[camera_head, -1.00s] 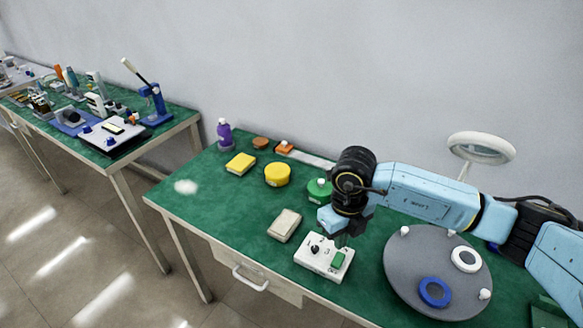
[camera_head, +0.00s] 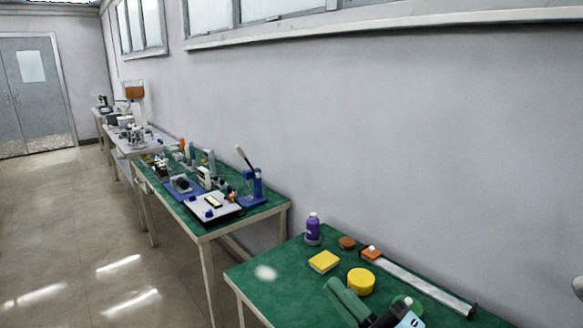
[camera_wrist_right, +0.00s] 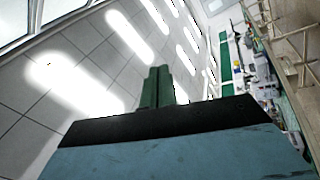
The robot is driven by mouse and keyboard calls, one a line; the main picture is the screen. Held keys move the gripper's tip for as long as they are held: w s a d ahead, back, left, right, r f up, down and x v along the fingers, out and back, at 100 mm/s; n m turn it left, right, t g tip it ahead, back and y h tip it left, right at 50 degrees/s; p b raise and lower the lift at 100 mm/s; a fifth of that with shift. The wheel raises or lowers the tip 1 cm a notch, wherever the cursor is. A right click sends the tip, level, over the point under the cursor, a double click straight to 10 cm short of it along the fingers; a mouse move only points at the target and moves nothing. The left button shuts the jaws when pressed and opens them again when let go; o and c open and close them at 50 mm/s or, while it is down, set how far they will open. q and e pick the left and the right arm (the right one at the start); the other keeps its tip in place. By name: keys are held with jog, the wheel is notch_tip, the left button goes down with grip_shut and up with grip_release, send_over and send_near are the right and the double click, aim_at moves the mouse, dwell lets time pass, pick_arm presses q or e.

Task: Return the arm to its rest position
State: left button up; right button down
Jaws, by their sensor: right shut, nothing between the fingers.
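My right gripper (camera_head: 338,291) shows at the bottom edge of the head view, with its green fingers pointing up and left above the near green table. Part of my light-blue arm shows behind it at the lower edge; the rest is out of frame. In the right wrist view the two green fingers (camera_wrist_right: 158,88) lie side by side, shut and empty. That view looks up toward the ceiling lights. My left gripper is not in view.
The near green table (camera_head: 275,290) holds a purple bottle (camera_head: 313,228), a yellow sponge (camera_head: 324,261), a yellow round tin (camera_head: 361,281) and a long grey rail (camera_head: 425,285). A blue lever press (camera_head: 254,186) stands on the table beyond. The floor at left is clear.

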jog(key=s+d+f+m+g+h, duration=0.3)
jog(key=d+f+m+g+h, duration=0.1)
jog(key=d+f+m+h, duration=1.2)
jog(key=s+a+f+m+g+y, duration=0.1)
jog(key=s+f+m+g, duration=0.1)
jog(key=s+f+g, duration=0.5)
jog(key=s+a+f+m+g+y, duration=0.1)
jog(key=s+f+g, duration=0.2)
jog(key=s, duration=0.8)
notch_tip(320, 180, down, 23)
jog(key=s+d+f+g, duration=0.1)
jog(key=s+f, duration=0.7)
jog(key=s+d+f+g, duration=0.1)
jog(key=s+d+f, duration=0.1)
jog(key=s+f, duration=0.6)
jog(key=shift+s+d+f, duration=0.15)
jog(key=shift+s+d, duration=0.1)
jog(key=shift+s, duration=0.55)
